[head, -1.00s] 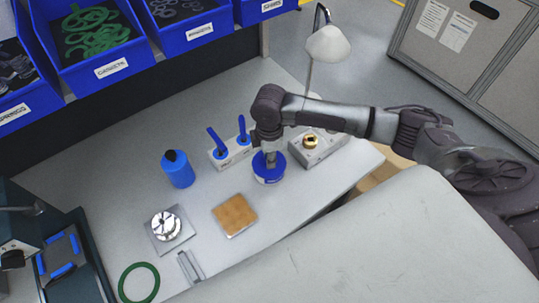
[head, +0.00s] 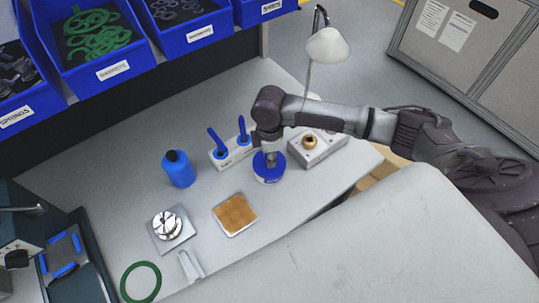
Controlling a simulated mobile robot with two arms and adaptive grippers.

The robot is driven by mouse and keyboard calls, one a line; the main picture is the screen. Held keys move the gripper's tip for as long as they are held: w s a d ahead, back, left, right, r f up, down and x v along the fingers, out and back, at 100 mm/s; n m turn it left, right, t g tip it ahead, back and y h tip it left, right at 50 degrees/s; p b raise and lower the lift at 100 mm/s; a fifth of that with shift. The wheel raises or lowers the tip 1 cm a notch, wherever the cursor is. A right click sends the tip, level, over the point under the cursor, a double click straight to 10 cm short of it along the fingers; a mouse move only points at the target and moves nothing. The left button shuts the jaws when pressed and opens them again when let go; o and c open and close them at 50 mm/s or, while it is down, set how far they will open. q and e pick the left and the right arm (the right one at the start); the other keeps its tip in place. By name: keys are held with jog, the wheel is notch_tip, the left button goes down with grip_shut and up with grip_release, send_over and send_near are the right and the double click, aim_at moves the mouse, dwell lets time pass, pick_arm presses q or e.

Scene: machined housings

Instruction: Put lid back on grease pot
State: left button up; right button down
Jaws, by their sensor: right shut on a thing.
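My right gripper (head: 270,160) points down over the pot, shut on the lid. The lid sits at the pot's mouth; whether it is fully seated I cannot tell. My left gripper is not in view.
A holder with two blue-handled tools (head: 232,151) stands close left of the pot, and a grey block with a brass part (head: 317,147) close right. A blue bottle (head: 178,169), brown pad (head: 235,214) and metal chuck (head: 168,226) stand farther left. A lamp (head: 327,46) rises behind.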

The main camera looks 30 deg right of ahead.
jog(key=shift+p, duration=0.4)
dwell(0.3)
jog(key=shift+f+p, duration=0.15)
jog(key=shift+p, duration=0.2)
dwell(0.8)
jog(key=shift+p, duration=0.4)
dwell(0.4)
jog(key=shift+c, duration=1.8)
grip_release()
